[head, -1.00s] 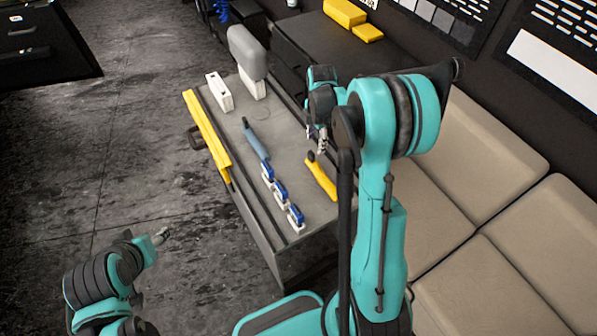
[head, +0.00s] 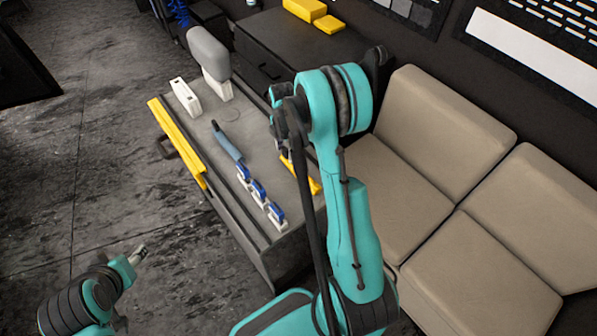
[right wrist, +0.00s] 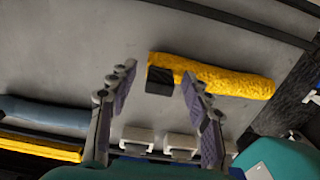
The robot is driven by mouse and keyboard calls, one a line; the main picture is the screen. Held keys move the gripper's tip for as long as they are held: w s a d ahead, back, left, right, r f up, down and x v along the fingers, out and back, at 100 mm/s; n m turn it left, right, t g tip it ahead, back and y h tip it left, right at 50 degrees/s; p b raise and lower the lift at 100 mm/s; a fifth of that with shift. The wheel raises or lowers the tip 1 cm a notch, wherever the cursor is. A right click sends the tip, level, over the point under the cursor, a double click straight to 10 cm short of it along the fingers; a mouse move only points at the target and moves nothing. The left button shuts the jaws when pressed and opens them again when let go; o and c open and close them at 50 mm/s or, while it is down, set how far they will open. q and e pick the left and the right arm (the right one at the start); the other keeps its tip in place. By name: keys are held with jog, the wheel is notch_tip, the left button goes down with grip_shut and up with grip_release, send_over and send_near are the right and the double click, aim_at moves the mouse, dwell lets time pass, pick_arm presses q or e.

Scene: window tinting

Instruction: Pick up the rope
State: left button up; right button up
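A yellow, rough-surfaced, rope-like piece (head: 315,187) with a black block on it lies on the grey bench top (head: 240,125); my right arm partly hides it in the head view. In the right wrist view the yellow piece (right wrist: 225,80) lies across the upper middle, its black-block end between the fingers. My right gripper (right wrist: 158,73) is open and empty, apparently above that end; contact cannot be told. The right gripper is mostly hidden behind its arm in the head view. My left gripper (head: 139,256) is over the floor at lower left, away from the bench.
A blue-grey tool (head: 227,140) and several blue-and-white clips (head: 259,189) lie beside the yellow piece. A long yellow bar (head: 178,140) runs along the bench's left edge. A white box (head: 186,97) and a grey block (head: 207,53) stand at the back. A beige sofa (head: 420,200) is at right.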

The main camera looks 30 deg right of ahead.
grip_shut()
jog(key=shift+r, duration=0.55)
notch_tip(320, 180, up, 3)
jog(key=shift+f+p, duration=0.1)
jog(key=shift+p, duration=0.4)
jog(key=s+d+r+p, duration=0.1)
jog(key=s+d+r, duration=0.5)
jog(key=s, duration=0.4)
jog(key=shift+d+r, duration=0.25)
jog(key=shift+r, duration=0.25)
